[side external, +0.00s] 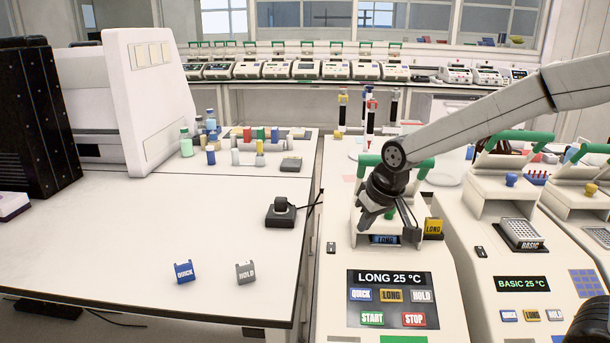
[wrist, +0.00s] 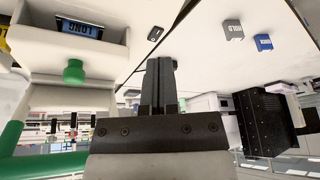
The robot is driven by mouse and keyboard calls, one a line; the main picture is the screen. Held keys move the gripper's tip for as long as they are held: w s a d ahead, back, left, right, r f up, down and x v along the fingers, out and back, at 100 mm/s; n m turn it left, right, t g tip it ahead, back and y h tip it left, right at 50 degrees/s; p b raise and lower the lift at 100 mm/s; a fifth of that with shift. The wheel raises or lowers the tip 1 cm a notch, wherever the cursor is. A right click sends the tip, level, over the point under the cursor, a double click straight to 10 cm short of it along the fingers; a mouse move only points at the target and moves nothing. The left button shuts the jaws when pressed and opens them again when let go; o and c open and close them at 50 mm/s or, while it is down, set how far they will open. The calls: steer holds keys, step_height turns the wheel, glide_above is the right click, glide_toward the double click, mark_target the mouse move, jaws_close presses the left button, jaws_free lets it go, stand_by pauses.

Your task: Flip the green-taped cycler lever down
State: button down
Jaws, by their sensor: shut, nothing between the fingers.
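The cycler (side external: 340,290) with the "LONG 25 °C" screen stands at centre right in the side view, with a green strip (side external: 404,339) at its lower front edge. Its green lever bar (side external: 426,167) is raised behind my gripper, which hides its middle. In the wrist view a green bar (wrist: 50,167) shows at lower left and a green knob (wrist: 73,72) on the white lid. A blue LONG block (side external: 384,239) sits in the cycler's recess. My gripper (side external: 366,218) is shut and empty, in front of the lid, left of the knob in the side view; contact is unclear.
The "BASIC 25 °C" cycler (side external: 523,284) stands close on the right with its green lever raised. A yellow LONG tag (side external: 433,227) is beside my gripper. Blue QUICK (side external: 184,271) and grey HOLD (side external: 246,272) pieces lie on the left bench, which has free room.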

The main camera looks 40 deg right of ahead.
steer(key=w+d+r+m, duration=0.1)
steer(key=w+d+r, duration=0.2)
steer(key=w+r, duration=0.35)
steer(key=w+d+r+m, duration=0.2)
steer(key=w+d+r, duration=0.1)
steer(key=r, duration=0.6)
steer(key=s+d+r+m+g, duration=0.2)
steer(key=d+r+m+g, duration=0.2)
steer(key=d+r, duration=0.5)
steer(key=shift+s+d, duration=0.25)
steer(key=shift+d, duration=0.85)
steer(key=shift+f, duration=0.25)
step_height(320, 180, down, 12)
steer(key=s+a, duration=0.1)
steer(key=shift+s+a+f, duration=0.15)
steer(key=shift+s+a, duration=0.15)
steer(key=shift+a, duration=0.05)
stand_by(0.3)
